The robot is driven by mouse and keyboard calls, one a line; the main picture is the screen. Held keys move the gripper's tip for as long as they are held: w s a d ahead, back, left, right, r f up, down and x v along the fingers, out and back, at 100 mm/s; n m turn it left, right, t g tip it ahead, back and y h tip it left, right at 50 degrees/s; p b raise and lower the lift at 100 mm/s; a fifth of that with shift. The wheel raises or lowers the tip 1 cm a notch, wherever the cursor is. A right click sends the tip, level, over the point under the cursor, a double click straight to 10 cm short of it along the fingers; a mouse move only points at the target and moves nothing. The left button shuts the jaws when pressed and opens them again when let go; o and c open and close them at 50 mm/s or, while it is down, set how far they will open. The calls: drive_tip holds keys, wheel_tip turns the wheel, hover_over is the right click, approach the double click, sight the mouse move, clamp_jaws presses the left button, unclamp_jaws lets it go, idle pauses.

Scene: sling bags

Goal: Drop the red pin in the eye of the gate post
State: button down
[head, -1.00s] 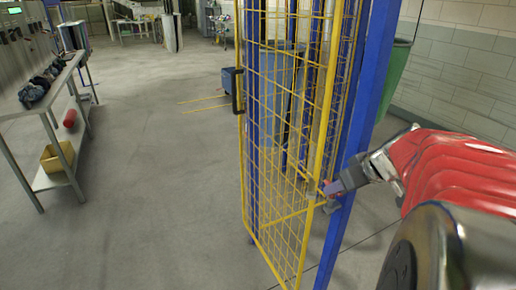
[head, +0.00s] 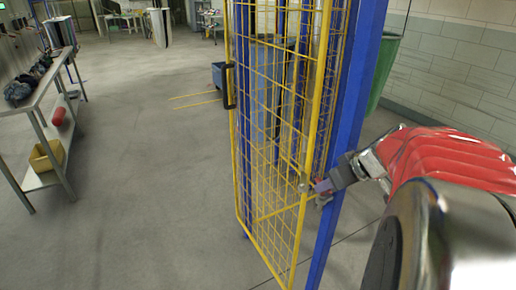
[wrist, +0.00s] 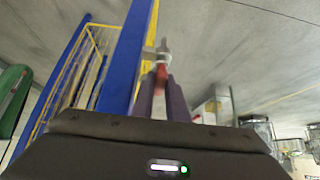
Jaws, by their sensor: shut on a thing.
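My gripper (head: 318,186) is beside the blue gate post (head: 350,120), close to the yellow frame of the mesh gate (head: 270,130). In the wrist view its two purple fingers (wrist: 163,88) are shut on the red pin (wrist: 161,74). The pin's red part shows between the fingertips. A grey metal piece (wrist: 155,53) lies just past the pin, next to the blue post (wrist: 126,55); I cannot tell whether it is the eye or part of the pin. Whether the pin touches the eye is unclear.
A steel bench (head: 48,95) at the left holds dark bags, with a yellow bin (head: 46,155) on its lower shelf. A blue bin (head: 216,76) and a green bin (head: 385,68) stand behind the gate. The floor left of the gate is clear.

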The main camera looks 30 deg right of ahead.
drive_tip(key=shift+f, duration=0.35)
drive_tip(key=c, duration=1.7)
unclamp_jaws()
drive_tip(key=shift+o, duration=0.2)
drive_tip(key=shift+r, duration=0.1)
drive_tip(key=v, duration=1.3)
drive_tip(key=shift+s+r, duration=0.15)
drive_tip(key=shift+s, duration=0.15)
